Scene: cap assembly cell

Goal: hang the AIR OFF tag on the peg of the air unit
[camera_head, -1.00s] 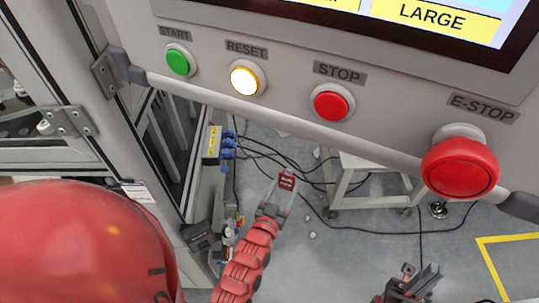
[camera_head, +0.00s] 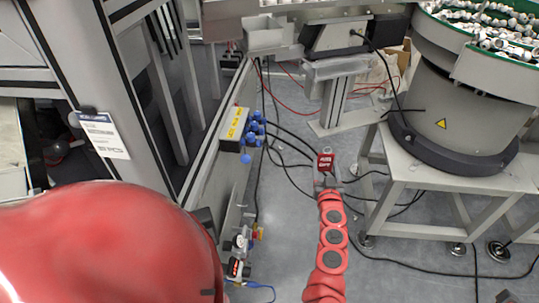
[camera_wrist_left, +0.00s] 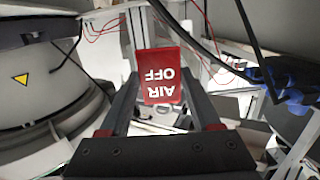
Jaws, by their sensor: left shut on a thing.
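The red AIR OFF tag (camera_head: 325,161) is held upright in the tips of my left gripper (camera_head: 327,183), which is shut on it. In the left wrist view the tag (camera_wrist_left: 160,76) sits between the two fingers (camera_wrist_left: 160,98), its lettering upside down. I cannot make out the peg. Only a small dark tip, possibly my right gripper (camera_head: 507,297), shows at the bottom right edge.
A yellow-labelled box with blue connectors (camera_head: 252,130) is on the machine side. A bowl feeder (camera_head: 445,110) stands on a pale table (camera_head: 455,180) to the right. Black cables (camera_head: 290,165) cross the floor. Open floor (camera_head: 285,235) lies between the air unit and my left arm.

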